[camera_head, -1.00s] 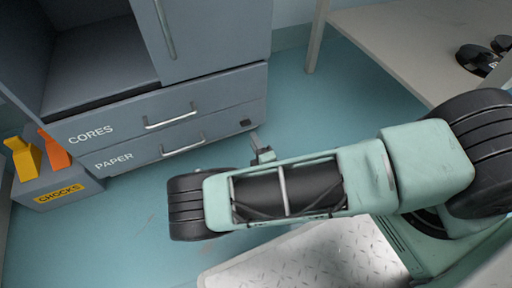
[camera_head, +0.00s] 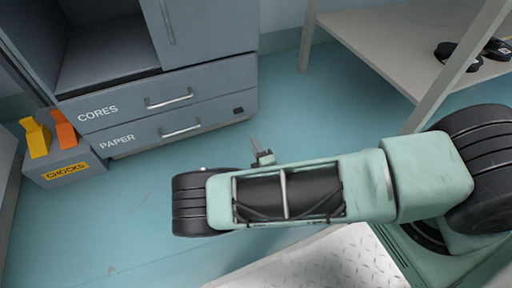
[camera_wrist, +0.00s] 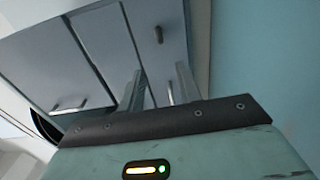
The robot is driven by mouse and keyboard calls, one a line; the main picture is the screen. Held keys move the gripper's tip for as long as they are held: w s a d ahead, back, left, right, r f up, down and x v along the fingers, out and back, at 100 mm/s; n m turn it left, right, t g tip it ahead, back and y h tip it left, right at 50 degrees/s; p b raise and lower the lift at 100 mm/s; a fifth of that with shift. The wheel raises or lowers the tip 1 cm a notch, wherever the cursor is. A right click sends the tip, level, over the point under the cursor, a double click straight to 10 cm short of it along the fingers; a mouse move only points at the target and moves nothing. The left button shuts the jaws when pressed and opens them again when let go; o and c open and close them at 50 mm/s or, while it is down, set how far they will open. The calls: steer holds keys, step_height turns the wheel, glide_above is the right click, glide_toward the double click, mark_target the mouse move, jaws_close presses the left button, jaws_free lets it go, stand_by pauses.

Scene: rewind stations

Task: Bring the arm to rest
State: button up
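My arm stretches across the head view above the floor, with a black roller-like joint at its left end. My gripper (camera_head: 262,152) shows there only as a small grey piece beyond the arm, partly hidden by it. In the wrist view, the two metal fingers of my gripper (camera_wrist: 160,88) stand apart with an empty gap between them. The grey cabinet is seen behind the fingers, and nothing is held.
The grey cabinet with the CORES drawer (camera_head: 130,104) and PAPER drawer (camera_head: 150,136) stands at upper left, both drawers shut. A CHOCKS box (camera_head: 62,172) holds yellow and orange chocks. A pale table (camera_head: 400,40) stands at right. Blue floor (camera_head: 110,215) lies open at left.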

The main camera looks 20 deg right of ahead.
steer(key=s+a+r+m+g+y+p, duration=0.1)
steer(key=s+a+r+m+g+p, duration=0.35)
steer(key=r, duration=0.45)
steer(key=s+a+r+m+g+y+p, duration=0.1)
steer(key=s+a+r+m+g+p, duration=0.15)
steer(key=a+r+g, duration=0.4)
steer(key=s+a+r+m+g+y+p, duration=0.1)
steer(key=s+a+r+m+g+p, duration=0.15)
steer(key=a+r+m+g, duration=0.65)
steer(key=s+d+r+n+t+h+p, duration=0.1)
steer(key=s+d+r+n+p, duration=0.1)
steer(key=s+d+r, duration=0.45)
steer(key=s+d+r+n+p, duration=0.15)
steer(key=s+r, duration=0.25)
steer(key=r, duration=0.6)
steer(key=s+d+r+n+t+h+p, duration=0.15)
steer(key=s+d+r, duration=0.3)
steer(key=r, duration=0.45)
step_height(320, 180, up, 38)
steer(key=p, duration=3.7)
steer(key=shift+s+a+n+p, duration=0.15)
steer(key=shift+s+n+p, duration=0.15)
steer(key=shift+s, duration=0.15)
